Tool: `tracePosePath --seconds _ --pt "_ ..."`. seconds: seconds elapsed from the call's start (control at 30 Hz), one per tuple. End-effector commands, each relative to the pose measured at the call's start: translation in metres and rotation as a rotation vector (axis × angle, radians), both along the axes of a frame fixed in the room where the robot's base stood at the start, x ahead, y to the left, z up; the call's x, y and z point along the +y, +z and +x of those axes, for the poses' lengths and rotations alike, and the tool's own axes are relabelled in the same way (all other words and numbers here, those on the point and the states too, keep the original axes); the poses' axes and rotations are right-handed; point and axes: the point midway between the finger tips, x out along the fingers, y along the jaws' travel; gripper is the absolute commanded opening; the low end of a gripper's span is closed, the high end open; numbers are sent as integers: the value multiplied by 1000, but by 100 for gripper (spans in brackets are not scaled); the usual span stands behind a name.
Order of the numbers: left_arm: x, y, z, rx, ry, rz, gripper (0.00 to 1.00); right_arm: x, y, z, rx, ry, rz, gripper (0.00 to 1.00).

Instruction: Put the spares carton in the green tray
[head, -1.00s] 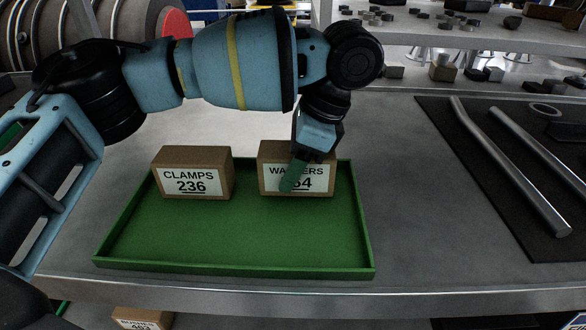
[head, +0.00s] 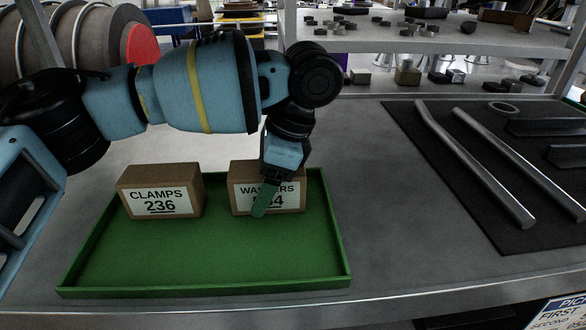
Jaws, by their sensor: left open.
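The green tray (head: 200,287) lies on the grey bench top. Two brown cartons stand upright in its back part. The carton labelled CLAMPS 236 (head: 160,190) is at the left. The carton labelled WASHERS (head: 290,197) is to its right, its number partly hidden. My left gripper (head: 262,205) points down in front of the WASHERS carton, covering part of its label. It is open; I cannot tell if it touches the carton. My right gripper is not in view.
A dark mat (head: 460,150) with metal tubes and other parts lies on the bench at the right. A shelf (head: 400,35) with small parts stands behind. Bare bench lies between tray and mat. A sign (head: 562,312) shows at the lower right.

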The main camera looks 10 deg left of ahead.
Motion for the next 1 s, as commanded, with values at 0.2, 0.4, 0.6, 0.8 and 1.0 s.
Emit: tracePosePath --seconds 0.2,0.4,0.6,0.8,1.0 --pt "-5 17 1 -6 0 2 73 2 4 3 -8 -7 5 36" --pt "-20 56 5 -12 0 1 73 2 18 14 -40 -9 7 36" --pt "-57 47 16 2 -1 1 73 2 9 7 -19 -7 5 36" --pt "-87 47 25 2 -1 2 73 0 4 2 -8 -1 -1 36" --pt "-111 47 32 1 0 1 73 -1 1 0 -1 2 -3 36"
